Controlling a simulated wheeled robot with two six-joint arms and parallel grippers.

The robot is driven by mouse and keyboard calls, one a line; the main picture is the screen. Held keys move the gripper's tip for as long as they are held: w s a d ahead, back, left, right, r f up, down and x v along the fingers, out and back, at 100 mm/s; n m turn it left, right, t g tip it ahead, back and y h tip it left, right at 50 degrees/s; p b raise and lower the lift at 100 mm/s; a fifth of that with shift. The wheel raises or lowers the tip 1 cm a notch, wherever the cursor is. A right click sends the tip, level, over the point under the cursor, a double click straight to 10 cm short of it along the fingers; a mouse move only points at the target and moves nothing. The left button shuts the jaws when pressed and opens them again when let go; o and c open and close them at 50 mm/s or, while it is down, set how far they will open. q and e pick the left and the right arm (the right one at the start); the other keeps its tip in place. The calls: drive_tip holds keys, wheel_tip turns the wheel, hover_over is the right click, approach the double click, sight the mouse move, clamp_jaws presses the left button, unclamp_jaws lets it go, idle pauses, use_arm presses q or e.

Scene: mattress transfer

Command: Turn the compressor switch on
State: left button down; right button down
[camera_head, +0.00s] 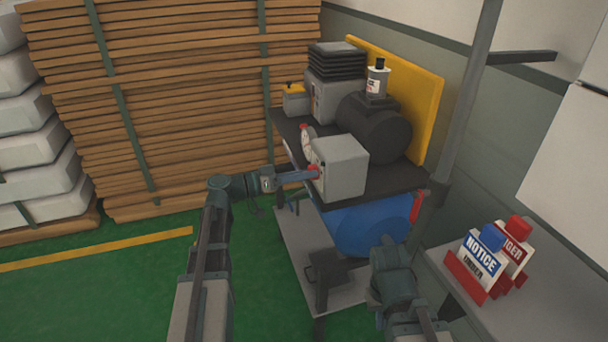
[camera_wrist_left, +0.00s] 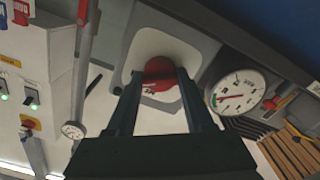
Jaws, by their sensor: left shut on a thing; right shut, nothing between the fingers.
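The compressor's grey switch box (camera_head: 342,167) stands at the front of the dark compressor top. A red switch knob (camera_head: 313,168) is on its left face. My left gripper (camera_head: 311,175) reaches the knob from the left. In the left wrist view the red knob (camera_wrist_left: 158,70) sits on a pale plate, between the two fingertips (camera_wrist_left: 160,80), which are shut on it. The fingers hide part of the knob, and I cannot read its marking. My right gripper (camera_head: 386,243) is low in front of the blue tank, away from the switch, shut and empty.
A round gauge (camera_wrist_left: 238,92) is close beside the knob. The blue tank (camera_head: 365,228) is below the switch box. Notice signs (camera_head: 484,262) stand on a grey surface at right.

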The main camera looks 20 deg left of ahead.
use_arm(q)
drive_tip(key=shift+c, duration=1.4)
unclamp_jaws()
drive_tip(key=v, duration=1.4)
